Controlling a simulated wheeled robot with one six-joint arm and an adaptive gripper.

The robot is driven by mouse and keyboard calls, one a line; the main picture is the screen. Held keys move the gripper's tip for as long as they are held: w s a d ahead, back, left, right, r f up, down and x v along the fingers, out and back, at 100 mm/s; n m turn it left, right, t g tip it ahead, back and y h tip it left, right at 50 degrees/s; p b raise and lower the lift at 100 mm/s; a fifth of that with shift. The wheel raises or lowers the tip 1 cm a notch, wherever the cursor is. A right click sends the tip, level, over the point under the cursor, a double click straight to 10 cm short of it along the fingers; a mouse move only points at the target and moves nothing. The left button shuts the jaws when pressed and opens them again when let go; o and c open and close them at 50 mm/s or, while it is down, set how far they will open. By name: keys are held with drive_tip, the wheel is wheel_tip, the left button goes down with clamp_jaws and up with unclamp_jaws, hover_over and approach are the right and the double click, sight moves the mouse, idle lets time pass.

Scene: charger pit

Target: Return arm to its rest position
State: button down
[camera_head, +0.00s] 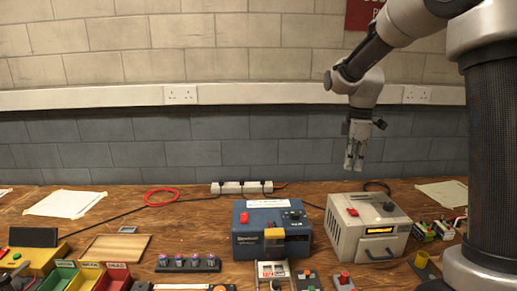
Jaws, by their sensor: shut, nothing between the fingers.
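My gripper (354,163) hangs from my arm in the upper right, pointing down, in front of the grey block wall. Its fingers are shut and nothing shows between them. It is above and behind the beige charger box (347,235), apart from it, with open air below the fingertips. The wooden bench (190,215) lies below. My arm reaches in from the right edge and bends down toward the gripper.
A blue charger box (250,245) stands left of the beige one. A white power strip (242,187) lies behind them. Coloured bins (92,281), a wooden tray (137,248) and a battery rack (187,265) fill the front left. The air left of my gripper is clear.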

drive_tip(key=s+d+r+m+t, duration=0.25)
drive_tip(key=s+m, duration=0.45)
drive_tip(key=s, duration=0.7)
drive_tip(key=s+d+r+m+t, duration=0.1)
drive_tip(key=s+r+m+t, duration=0.15)
drive_tip(key=s+m, duration=0.85)
drive_tip(key=w+a+f+n+g, duration=0.2)
drive_tip(key=w+f+n+g, duration=0.1)
drive_tip(key=w+n, duration=0.85)
drive_tip(key=w+a+f+n+g, duration=0.2)
drive_tip(key=w+n+g, duration=0.2)
drive_tip(key=w+n, duration=0.75)
drive_tip(key=shift+m, duration=0.9)
drive_tip(key=f, duration=1.3)
drive_tip(key=shift+s+d+f, duration=0.2)
drive_tip(key=shift+d, duration=0.05)
